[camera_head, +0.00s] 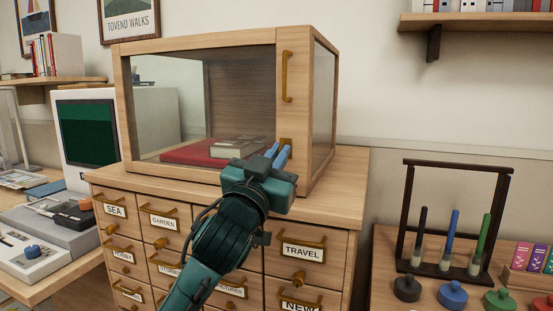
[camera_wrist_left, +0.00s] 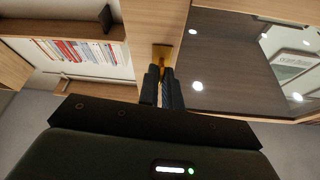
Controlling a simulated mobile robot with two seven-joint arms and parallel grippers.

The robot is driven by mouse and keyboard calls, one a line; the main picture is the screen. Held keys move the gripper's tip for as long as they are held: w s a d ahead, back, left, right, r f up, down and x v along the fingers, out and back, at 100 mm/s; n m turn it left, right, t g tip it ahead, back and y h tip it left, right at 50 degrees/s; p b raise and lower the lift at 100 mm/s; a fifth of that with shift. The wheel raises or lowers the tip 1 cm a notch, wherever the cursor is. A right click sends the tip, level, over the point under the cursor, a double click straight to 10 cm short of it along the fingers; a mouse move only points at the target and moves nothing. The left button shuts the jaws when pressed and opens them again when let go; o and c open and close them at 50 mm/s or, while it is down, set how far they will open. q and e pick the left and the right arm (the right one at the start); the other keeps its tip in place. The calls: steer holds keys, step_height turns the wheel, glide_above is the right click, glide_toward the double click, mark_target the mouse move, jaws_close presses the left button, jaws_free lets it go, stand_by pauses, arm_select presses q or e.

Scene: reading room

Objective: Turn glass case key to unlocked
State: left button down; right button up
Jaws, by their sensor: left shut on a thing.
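The glass case (camera_head: 200,62) has a wooden frame and stands on a drawer cabinet. Its right post carries a brass bar handle (camera_head: 287,76) and, lower down, a brass key plate with the key (camera_head: 287,142). My left gripper (camera_head: 279,155) is at the lower right post of the case, with its blue fingers shut at the key. In the left wrist view the brass key (camera_wrist_left: 161,58) shows between and just beyond the dark fingertips (camera_wrist_left: 162,75). The fingers hide most of the key, so its turn angle cannot be told. My right gripper is in neither view.
Inside the case a book lies on a red cushion (camera_head: 188,153). The cabinet below has labelled drawers with protruding brass pulls (camera_head: 303,241). To the right, a dark rack (camera_head: 457,165) holds coloured sticks above round knobs. A monitor (camera_head: 86,133) stands at the left.

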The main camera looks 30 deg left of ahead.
arm_select(q)
steer(key=shift+n+y, duration=0.6)
steer(key=shift+n, duration=0.7)
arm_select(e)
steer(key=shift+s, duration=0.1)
arm_select(q)
steer(key=shift+r, duration=0.1)
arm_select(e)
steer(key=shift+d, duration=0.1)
arm_select(q)
steer(key=c, duration=1.6)
jaws_free()
steer(key=shift+f, duration=0.2)
